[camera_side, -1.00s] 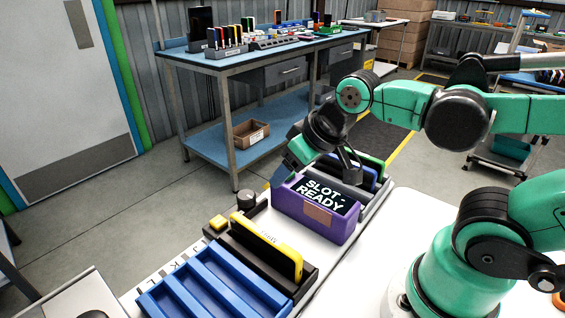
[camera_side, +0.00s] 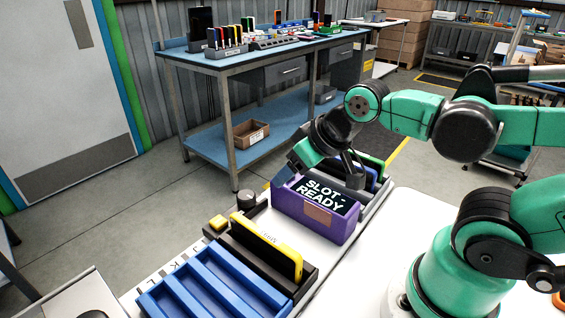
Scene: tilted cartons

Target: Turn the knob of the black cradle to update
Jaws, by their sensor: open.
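The black cradle (camera_side: 301,284) sits on the white table in the lower middle, with a yellow-edged device (camera_side: 268,247) standing tilted in it. A dark round knob (camera_side: 246,198) stands at the cradle's far left side. A small yellow block (camera_side: 218,222) is near the cradle's left end. I cannot tell from this view which way the knob points. My gripper (camera_side: 352,168) is open, above and behind the purple box, well right of the knob. Its fingertips are small and partly hidden, and it appears to hold nothing.
A purple box (camera_side: 316,225) reading "SLOT-READY" stands between my gripper and the black cradle. Blue trays (camera_side: 205,285) lie in front of the cradle. Green, blue and dark holders stand behind the purple box. White table top is bare to the right.

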